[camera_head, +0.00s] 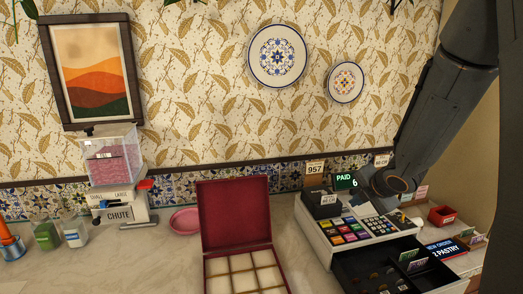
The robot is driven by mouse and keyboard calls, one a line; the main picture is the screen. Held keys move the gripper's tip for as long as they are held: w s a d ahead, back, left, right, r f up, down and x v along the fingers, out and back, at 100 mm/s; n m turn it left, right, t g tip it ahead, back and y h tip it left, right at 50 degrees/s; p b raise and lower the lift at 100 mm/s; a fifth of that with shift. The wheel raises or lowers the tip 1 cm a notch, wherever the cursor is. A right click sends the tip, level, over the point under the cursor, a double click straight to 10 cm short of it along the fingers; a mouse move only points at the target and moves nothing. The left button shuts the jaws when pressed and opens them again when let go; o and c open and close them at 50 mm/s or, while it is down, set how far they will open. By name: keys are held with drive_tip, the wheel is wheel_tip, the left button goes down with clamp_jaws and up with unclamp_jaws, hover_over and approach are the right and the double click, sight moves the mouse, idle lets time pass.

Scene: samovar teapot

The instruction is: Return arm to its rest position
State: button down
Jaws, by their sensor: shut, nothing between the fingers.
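My dark arm comes down the right side of the view. My gripper (392,188) is at its lower end, just above the back right of the cash register (350,232). It is shut and empty, and its fingertips are hard to make out against the register. The register's black cash drawer (375,272) is open toward me, with coins and notes in it. A green display (345,181) reads "PAID 6".
An open red box (236,215) with a divided tray stands mid-counter. A pink dish (185,221), a candy dispenser (113,160) and jars (75,233) are left. A red bin (442,216) and an order screen (445,248) are right. Wall plates (277,56) hang behind.

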drive_tip(key=s+a+f+m+g+b, duration=0.1)
drive_tip(key=s+a+f+m+g, duration=0.2)
drive_tip(key=s+a+m, duration=0.3)
drive_tip(key=s+a+f+m+g+b, duration=0.2)
drive_tip(key=s+a+m, duration=0.4)
drive_tip(key=s+m, duration=1)
drive_tip(key=shift+s+a+f+m+g+h, duration=0.3)
drive_tip(key=shift+s+f+m+g, duration=0.15)
drive_tip(key=shift+m+g, duration=0.4)
